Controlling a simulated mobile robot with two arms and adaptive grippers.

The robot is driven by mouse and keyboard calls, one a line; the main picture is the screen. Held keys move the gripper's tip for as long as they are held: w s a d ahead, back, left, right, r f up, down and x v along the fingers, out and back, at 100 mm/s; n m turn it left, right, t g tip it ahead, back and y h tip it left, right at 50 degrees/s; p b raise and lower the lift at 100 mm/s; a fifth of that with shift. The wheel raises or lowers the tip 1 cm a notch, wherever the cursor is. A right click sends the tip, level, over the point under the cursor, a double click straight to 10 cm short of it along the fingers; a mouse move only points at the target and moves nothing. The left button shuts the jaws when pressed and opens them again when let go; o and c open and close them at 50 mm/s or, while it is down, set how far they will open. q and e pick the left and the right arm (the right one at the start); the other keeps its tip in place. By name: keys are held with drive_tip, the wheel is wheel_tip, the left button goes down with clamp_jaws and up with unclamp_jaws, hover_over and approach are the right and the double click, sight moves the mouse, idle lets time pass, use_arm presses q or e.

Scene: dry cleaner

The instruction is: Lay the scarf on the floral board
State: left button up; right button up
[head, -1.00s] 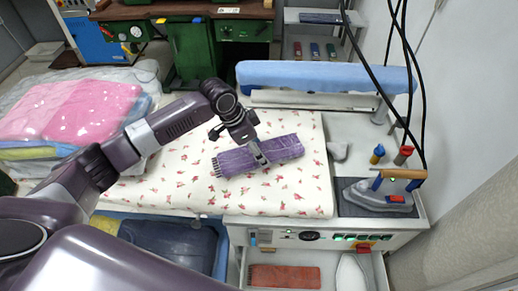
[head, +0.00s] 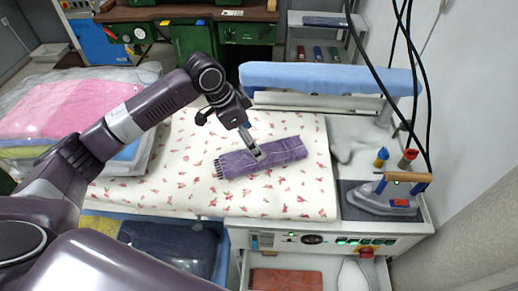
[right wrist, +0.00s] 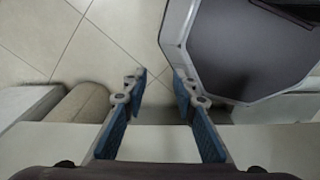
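The purple scarf (head: 285,153) is a folded strip with a fringe at its left end. It lies flat on the floral board (head: 300,200), a cream padded surface with small red flowers. My left gripper (head: 258,153) points down at the middle of the scarf, its tips at or just above the cloth. I cannot tell whether its fingers are apart or touching the scarf. My right gripper (right wrist: 160,76) shows only in the right wrist view, with its blue-padded fingers apart and nothing between them.
An iron (head: 386,198) stands on a dark pad right of the board. A blue sleeve board (head: 325,76) runs behind it. Bagged pink laundry (head: 65,108) is piled at the left. An open drawer below holds a rust-coloured folded cloth (head: 286,279). Black cables hang at the right.

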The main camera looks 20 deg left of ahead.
use_arm(q)
drive_tip(key=shift+v, duration=2.3)
